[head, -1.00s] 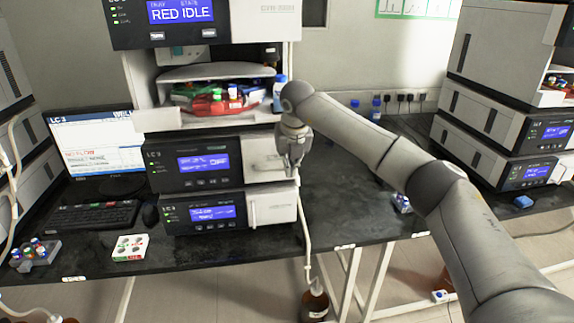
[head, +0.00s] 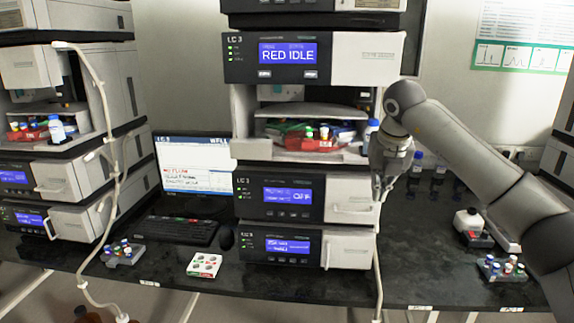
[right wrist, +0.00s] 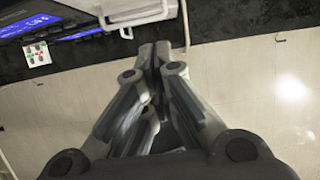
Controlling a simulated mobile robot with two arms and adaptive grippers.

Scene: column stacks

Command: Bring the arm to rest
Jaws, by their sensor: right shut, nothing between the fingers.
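My right arm (head: 470,150) comes in from the right and bends down at its wrist. My right gripper (head: 381,196) hangs fingers down in front of the right side of the middle LC 3 stack (head: 352,205). In the right wrist view the fingers (right wrist: 162,52) are together with nothing between them. Below them that view shows the dark bench edge and pale floor. Whether the gripper touches the stack or the tube beside it cannot be told. My left gripper is not in view.
A monitor (head: 190,165), keyboard (head: 178,230) and white-green box (head: 204,265) are on the bench left of the stack. Vial racks stand at left (head: 122,254) and right (head: 502,268). A tube (head: 377,265) hangs below the gripper.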

